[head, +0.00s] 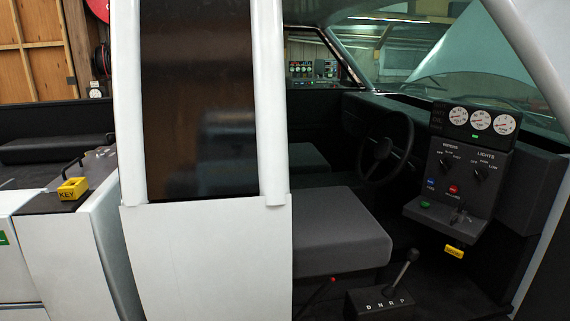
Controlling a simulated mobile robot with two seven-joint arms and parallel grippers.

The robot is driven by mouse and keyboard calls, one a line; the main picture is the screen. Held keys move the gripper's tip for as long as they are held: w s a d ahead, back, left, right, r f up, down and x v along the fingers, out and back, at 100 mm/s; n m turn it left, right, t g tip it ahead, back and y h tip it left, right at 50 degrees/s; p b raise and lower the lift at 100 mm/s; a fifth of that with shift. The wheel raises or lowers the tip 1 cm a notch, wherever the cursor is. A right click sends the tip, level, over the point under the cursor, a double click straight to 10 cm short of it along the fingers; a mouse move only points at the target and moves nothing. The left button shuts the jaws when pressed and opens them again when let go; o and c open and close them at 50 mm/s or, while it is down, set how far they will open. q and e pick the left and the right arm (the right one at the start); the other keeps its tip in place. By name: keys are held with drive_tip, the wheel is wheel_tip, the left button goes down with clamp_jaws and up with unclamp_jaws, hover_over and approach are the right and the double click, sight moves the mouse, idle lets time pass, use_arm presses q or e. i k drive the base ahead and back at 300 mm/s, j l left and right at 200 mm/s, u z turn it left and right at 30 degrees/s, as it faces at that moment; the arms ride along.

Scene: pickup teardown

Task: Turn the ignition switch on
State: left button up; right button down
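The ignition switch is not clearly identifiable. A small dark lever-like part (459,213) stands on the ledge of the dashboard control panel (463,150), inside the cab at right. A yellow tag (454,252) shows just below that ledge; its lettering is too small to read. A yellow block marked KEY (72,188) sits on a dark surface at the left, outside the open door. Neither of my grippers can be made out in the head view.
The white door (205,255) with its dark window stands in the middle foreground. Behind it are a grey seat (342,230), steering wheel (386,148) and gear lever (405,268). The panel has wiper and light knobs, a red button (453,190) and gauges (481,121).

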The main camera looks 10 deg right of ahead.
sight(455, 216)
drive_tip(key=z, duration=1.3)
